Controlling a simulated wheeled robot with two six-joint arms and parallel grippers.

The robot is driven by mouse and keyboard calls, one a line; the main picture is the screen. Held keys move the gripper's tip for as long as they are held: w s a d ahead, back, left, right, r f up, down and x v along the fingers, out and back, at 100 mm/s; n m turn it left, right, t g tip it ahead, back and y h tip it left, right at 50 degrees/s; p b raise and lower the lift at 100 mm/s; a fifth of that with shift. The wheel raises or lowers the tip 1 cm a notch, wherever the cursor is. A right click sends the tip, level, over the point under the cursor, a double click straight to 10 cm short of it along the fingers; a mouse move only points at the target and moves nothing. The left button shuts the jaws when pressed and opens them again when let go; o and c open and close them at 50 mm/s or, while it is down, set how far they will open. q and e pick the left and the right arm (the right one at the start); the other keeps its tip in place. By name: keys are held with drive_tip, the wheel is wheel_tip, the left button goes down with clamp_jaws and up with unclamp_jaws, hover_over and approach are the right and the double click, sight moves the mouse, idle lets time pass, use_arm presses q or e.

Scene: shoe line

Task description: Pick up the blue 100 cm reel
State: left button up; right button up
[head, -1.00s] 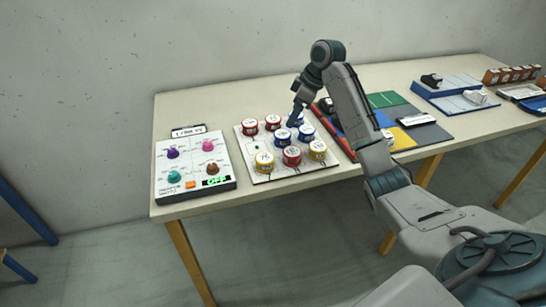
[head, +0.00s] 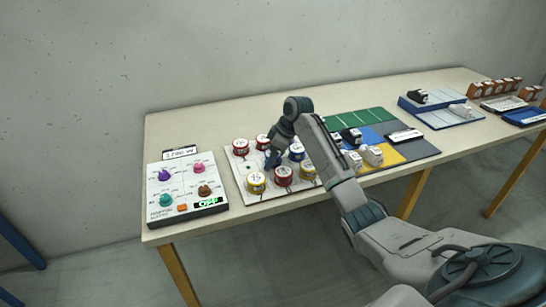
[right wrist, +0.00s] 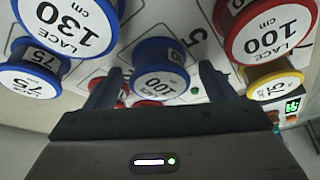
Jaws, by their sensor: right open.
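The blue 100 cm reel (right wrist: 163,82) is in the middle of the right wrist view, its label upside down. It shows between the two open fingers of my right gripper (right wrist: 160,78), with a gap on each side; I cannot tell how deep the fingers reach. In the head view my right gripper (head: 271,163) points down over the middle of the reel board (head: 239,176) and hides what is under it. My left gripper is not in view.
Close by in the right wrist view are a blue 130 cm reel (right wrist: 66,28), a blue 75 reel (right wrist: 35,80), a red 100 cm reel (right wrist: 265,35) and a yellow reel (right wrist: 272,80). A knob panel (head: 187,190) stands left of the board, coloured mats (head: 360,118) right.

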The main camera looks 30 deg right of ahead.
drive_tip(key=shift+c, duration=0.5)
drive_tip(key=c, duration=1)
drive_tip(key=shift+o, duration=0.2)
drive_tip(key=shift+r, duration=0.1)
